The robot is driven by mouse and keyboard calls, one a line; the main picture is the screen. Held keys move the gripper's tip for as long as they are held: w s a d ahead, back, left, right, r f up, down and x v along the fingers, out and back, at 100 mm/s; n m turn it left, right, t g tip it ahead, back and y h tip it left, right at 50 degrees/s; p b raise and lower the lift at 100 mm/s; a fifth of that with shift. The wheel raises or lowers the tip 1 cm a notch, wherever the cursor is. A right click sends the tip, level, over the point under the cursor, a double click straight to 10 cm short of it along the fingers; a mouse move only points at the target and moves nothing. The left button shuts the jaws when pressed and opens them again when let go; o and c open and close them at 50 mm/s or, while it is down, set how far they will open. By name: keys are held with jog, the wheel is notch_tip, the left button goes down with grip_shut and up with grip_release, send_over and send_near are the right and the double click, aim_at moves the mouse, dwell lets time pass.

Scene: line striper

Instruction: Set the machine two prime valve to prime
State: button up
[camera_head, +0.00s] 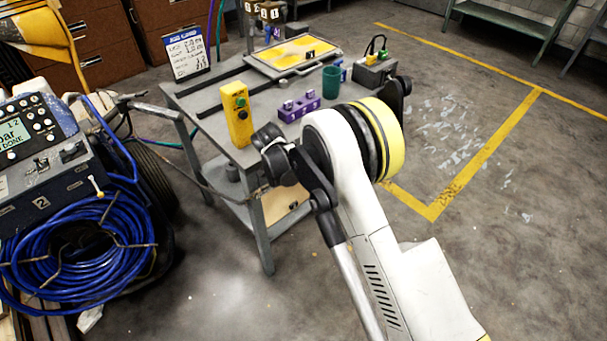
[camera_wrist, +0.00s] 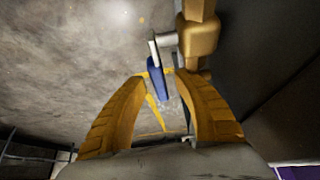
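Machine two (camera_head: 42,201), marked with a 2, stands at the left in the head view, with a lit display, knobs and a coiled blue hose. In the wrist view, a brass-coloured fitting (camera_wrist: 198,38) carries a lever with a blue grip (camera_wrist: 158,78); I cannot tell which machine it belongs to. My gripper (camera_wrist: 160,78) has its two orange-brown fingers apart, with the blue grip in or just beyond the gap between the tips. Contact does not show. In the head view I cannot make out my gripper; my arm covers part of the scene.
A grey worktable (camera_head: 208,103) holds a yellow control box (camera_head: 237,114), a purple block (camera_head: 298,107), a green cup (camera_head: 331,82) and a tray (camera_head: 293,54). A sign (camera_head: 187,52) stands at its far left. The floor at right, with yellow lines (camera_head: 485,150), is clear.

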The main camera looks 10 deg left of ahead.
jog(key=shift+r, duration=0.1)
jog(key=v, duration=1.2)
jog(key=s+d+r+n+y, duration=0.1)
jog(key=s+d+r+n, duration=0.1)
jog(key=s+d+r, duration=0.55)
jog(key=s+d+r+n+y, duration=0.2)
jog(key=d+r, duration=0.9)
jog(key=d, duration=0.2)
jog(key=s+d+n+t, duration=0.1)
jog(key=s+d+n, duration=0.1)
jog(key=s+d, duration=0.3)
jog(key=s+d+n+t, duration=0.1)
jog(key=s+d, duration=0.5)
jog(key=s, duration=0.7)
jog(key=shift+s+f+n+t+y, duration=0.2)
jog(key=shift+s+n+t+y, duration=0.2)
jog(key=shift+n, duration=0.2)
